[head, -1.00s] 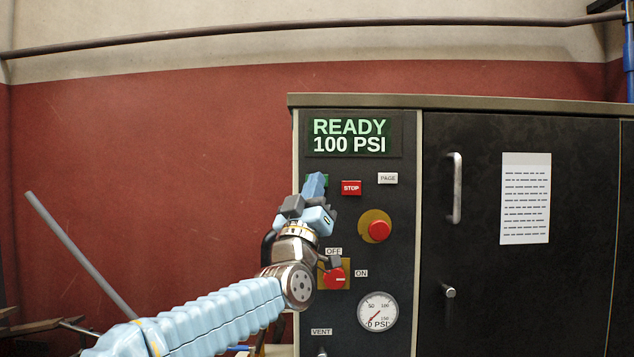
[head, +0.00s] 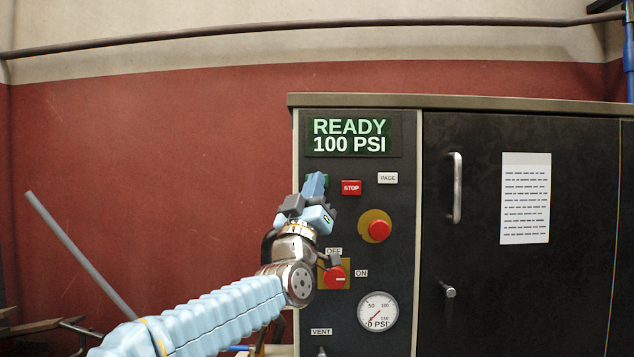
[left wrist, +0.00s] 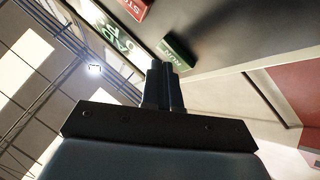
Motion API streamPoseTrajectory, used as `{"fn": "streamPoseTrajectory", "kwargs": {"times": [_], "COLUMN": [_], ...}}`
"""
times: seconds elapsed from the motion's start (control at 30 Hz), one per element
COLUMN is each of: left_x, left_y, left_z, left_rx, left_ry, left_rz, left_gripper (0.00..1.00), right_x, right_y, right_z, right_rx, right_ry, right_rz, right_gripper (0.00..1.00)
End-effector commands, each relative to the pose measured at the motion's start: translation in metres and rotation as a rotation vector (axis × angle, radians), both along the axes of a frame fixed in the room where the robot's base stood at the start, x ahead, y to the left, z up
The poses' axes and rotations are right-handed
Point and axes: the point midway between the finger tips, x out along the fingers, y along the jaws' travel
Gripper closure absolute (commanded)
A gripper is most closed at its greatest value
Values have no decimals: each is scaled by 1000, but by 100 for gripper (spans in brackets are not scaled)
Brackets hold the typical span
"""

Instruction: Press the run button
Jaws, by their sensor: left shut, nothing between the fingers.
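The green run button shows as a thin green edge (head: 327,180) in the head view, left of the red STOP button (head: 351,188); my left gripper (head: 315,184) covers most of it. In the left wrist view the green button (left wrist: 177,52) sits on the dark panel just beyond the tips of my left gripper (left wrist: 165,72). The fingers are together with nothing between them. I cannot tell whether they touch the button. The display (head: 349,136) above reads READY 100 PSI. My right gripper is not in view.
The panel also has a PAGE button (head: 388,178), a red button on a yellow disc (head: 379,230), a red OFF/ON knob (head: 334,278) close to my left wrist, and a pressure gauge (head: 378,311). A cabinet door handle (head: 456,188) protrudes to the right.

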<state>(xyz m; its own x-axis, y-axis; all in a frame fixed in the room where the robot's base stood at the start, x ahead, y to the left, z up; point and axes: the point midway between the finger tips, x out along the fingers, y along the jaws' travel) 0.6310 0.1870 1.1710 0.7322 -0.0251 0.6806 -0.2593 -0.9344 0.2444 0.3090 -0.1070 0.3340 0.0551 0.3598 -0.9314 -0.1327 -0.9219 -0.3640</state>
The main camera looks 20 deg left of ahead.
Motion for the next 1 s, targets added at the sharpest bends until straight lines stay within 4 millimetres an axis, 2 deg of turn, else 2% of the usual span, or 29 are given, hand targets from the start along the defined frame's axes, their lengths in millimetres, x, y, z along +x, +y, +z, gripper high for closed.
{"fn": "streamPoseTrajectory", "kwargs": {"times": [1.0], "left_x": [8], "left_y": [2], "left_z": [0], "left_rx": [1], "left_ry": [1], "left_rz": [0], "left_gripper": [100], "right_x": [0], "right_y": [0], "right_z": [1], "right_rx": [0], "right_ry": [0], "right_rz": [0], "right_gripper": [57]}}
